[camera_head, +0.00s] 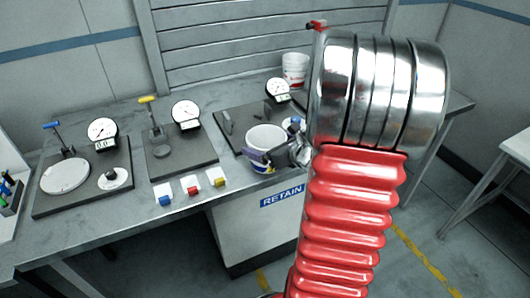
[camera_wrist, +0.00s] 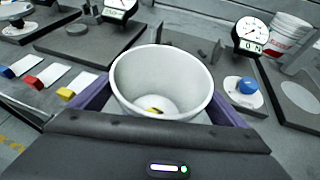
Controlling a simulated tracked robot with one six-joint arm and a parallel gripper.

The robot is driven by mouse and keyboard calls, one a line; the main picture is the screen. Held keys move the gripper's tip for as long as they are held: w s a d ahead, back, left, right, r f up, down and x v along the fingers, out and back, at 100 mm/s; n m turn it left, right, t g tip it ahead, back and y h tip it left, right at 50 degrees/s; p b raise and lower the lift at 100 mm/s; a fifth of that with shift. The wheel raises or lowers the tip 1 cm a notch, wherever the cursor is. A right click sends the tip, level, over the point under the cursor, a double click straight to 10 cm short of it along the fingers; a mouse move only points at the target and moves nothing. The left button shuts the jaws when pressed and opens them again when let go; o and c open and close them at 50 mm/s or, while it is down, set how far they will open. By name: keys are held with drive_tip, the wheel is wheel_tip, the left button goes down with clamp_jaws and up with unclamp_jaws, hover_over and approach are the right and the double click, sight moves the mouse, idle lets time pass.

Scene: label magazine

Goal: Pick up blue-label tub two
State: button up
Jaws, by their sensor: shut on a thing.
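A white round tub (camera_head: 267,136) is in my gripper (camera_head: 258,157), at the front edge of the bench. A bit of blue and yellow shows low on its side in the head view; no number can be read. In the wrist view the open-topped tub (camera_wrist: 160,75) stands between my two purple fingers, which hold it from both sides. A small yellow and dark mark shows at its inner bottom. The tub's underside is hidden, so I cannot tell whether it touches the bench.
White tubs with red marking (camera_head: 294,68) stand at the back of the bench. Dark plates with dial gauges (camera_head: 186,113) fill the left and middle. Blue, red (camera_head: 192,188) and yellow blocks with white cards lie along the front edge. A RETAIN sign (camera_head: 282,196) is below.

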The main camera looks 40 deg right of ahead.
drive_tip(key=shift+r, duration=0.1)
wheel_tip(320, 180, up, 10)
idle(0.6)
drive_tip(key=shift+s, duration=0.1)
idle(0.5)
